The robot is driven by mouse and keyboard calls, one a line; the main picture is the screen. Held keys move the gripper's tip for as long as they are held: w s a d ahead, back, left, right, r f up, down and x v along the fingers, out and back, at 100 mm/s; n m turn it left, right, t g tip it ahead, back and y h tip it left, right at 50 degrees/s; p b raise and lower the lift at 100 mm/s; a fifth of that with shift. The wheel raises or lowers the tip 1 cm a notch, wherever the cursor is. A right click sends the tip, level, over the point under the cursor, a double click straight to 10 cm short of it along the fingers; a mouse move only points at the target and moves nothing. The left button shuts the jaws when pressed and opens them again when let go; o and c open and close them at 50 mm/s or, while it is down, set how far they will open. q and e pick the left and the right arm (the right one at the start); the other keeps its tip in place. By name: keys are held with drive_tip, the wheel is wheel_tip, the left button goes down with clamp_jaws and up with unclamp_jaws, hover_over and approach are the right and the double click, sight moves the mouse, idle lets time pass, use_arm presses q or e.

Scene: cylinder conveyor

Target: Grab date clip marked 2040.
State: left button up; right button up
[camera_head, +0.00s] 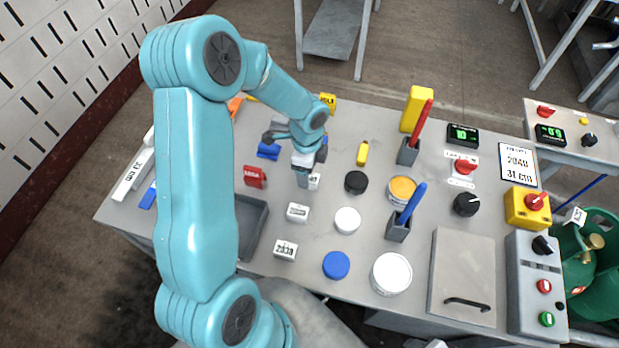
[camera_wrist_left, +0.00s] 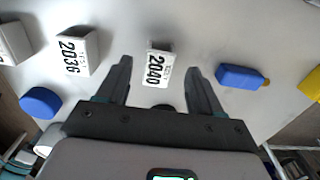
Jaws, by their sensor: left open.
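The white clip marked 2040 (camera_wrist_left: 157,70) lies on the table between the two fingers of my left gripper (camera_wrist_left: 160,78) in the wrist view, with a gap on both sides. In the head view my left gripper (camera_head: 303,168) hangs over the table, and a white clip (camera_head: 314,182) shows partly behind its fingers. The left gripper is open and empty. A clip marked 2036 (camera_wrist_left: 77,52) lies to the left in the wrist view. In the head view other white clips lie nearer, one in the middle (camera_head: 298,212) and one in front (camera_head: 285,250). My right gripper is not seen.
A blue bottle-like object (camera_wrist_left: 240,77) lies right of the fingers in the wrist view. A sign (camera_head: 518,164) reads 2040.

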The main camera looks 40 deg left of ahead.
use_arm(q)
drive_tip(key=f, duration=0.2)
drive_tip(key=shift+s+f, duration=0.2)
drive_tip(key=shift+f, duration=0.1)
drive_tip(key=shift+w+f, duration=0.2)
drive_tip(key=shift+f, duration=0.25)
drive_tip(key=shift+s+r, duration=0.15)
drive_tip(key=c, duration=1)
drive_tip(key=shift+c, duration=0.2)
